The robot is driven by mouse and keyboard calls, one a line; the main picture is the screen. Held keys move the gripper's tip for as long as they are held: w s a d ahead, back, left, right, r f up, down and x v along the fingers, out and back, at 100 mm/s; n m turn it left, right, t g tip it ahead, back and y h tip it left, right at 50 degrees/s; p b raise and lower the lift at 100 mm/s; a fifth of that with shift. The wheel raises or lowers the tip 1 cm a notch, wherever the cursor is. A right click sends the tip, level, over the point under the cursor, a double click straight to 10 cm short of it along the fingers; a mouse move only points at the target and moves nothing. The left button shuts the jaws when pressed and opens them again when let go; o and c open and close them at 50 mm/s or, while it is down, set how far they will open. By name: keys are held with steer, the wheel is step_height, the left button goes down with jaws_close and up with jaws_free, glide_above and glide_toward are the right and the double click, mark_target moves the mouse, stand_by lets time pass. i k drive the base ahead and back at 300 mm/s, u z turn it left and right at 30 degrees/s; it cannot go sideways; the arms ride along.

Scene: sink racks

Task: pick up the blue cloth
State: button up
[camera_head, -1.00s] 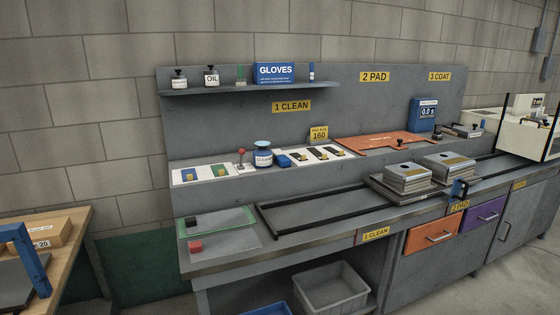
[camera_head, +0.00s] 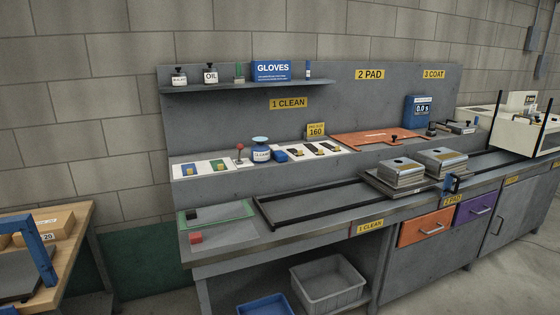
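A small blue item (camera_head: 280,155), which looks like the blue cloth, lies on the raised ledge of the bench, just right of a white and blue jar (camera_head: 261,150) and left of a white board with dark strips. It is too small to tell its folds. A white board (camera_head: 221,174) further left on the ledge carries blue and green patches. My gripper is not in view.
A green-edged tray (camera_head: 246,207) with a black block and a red block (camera_head: 195,238) are at the bench's left end. A dark rail frame (camera_head: 320,217) runs along the worktop to stacked metal blocks (camera_head: 401,172). Bins sit below. A wooden table (camera_head: 75,237) stands left.

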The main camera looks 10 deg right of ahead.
mark_target(279, 156)
steer(key=u, duration=0.3)
steer(key=k, duration=0.4)
steer(key=z, duration=1.1)
steer(key=i, duration=1.1)
steer(key=u, duration=4.45)
steer(key=i, duration=0.1)
steer(key=z, duration=3.05)
